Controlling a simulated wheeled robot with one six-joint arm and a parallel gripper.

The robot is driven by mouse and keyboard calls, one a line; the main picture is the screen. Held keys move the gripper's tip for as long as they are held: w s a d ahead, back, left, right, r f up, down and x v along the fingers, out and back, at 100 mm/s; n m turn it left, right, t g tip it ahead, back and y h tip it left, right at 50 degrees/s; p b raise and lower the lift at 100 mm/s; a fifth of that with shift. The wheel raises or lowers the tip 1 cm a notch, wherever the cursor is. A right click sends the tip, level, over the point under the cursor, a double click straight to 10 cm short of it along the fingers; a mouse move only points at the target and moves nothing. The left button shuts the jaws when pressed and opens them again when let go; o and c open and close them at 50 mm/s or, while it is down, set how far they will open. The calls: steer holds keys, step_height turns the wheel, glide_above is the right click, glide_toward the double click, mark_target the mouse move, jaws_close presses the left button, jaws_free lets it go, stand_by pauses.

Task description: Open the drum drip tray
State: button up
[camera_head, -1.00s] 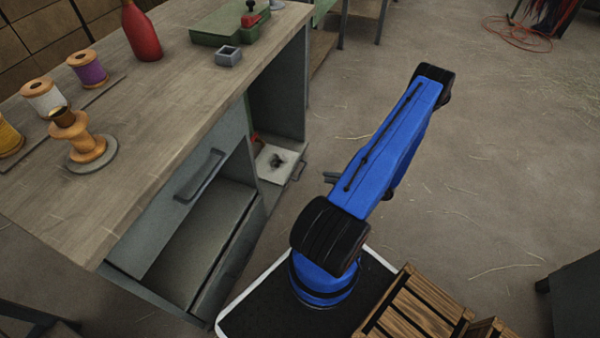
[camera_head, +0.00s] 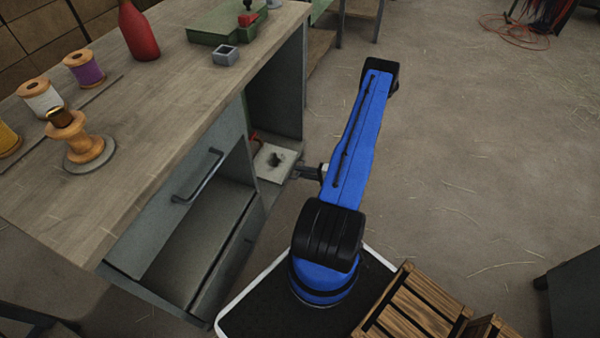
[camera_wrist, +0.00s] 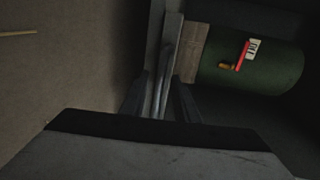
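The pale drum drip tray (camera_head: 275,163) sits low in the open bay at the right end of the workbench, with a dark spot on top. My gripper (camera_head: 303,172) is at its front edge, by the handle. In the wrist view, the tray handle (camera_wrist: 161,82) is a grey bar running between the two fingers of my gripper (camera_wrist: 160,100). The fingers stand apart, with gaps to the bar on both sides. The green drum (camera_wrist: 250,65) lies beyond the tray front (camera_wrist: 172,35), with a red lever, a brass tap and a white label. The gripper is mostly hidden in the head view.
The workbench (camera_head: 165,100) bears spools, a red bottle (camera_head: 139,32) and a green box (camera_head: 215,29). A cabinet front with a handle (camera_head: 198,176) hangs above an open compartment left of the tray. A wooden crate (camera_head: 420,305) stands at lower right.

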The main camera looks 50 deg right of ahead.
steer(key=shift+w+a+f, duration=0.1)
steer(key=shift+w+a, duration=0.05)
steer(key=shift+w, duration=0.25)
jaws_close()
steer(key=f+v, duration=0.2)
steer(key=v, duration=0.8)
steer(key=s+f+v, duration=0.1)
steer(key=f+v, duration=0.1)
steer(key=v, duration=0.9)
steer(key=shift+f, duration=0.2)
steer(key=shift+w, duration=0.1)
jaws_free()
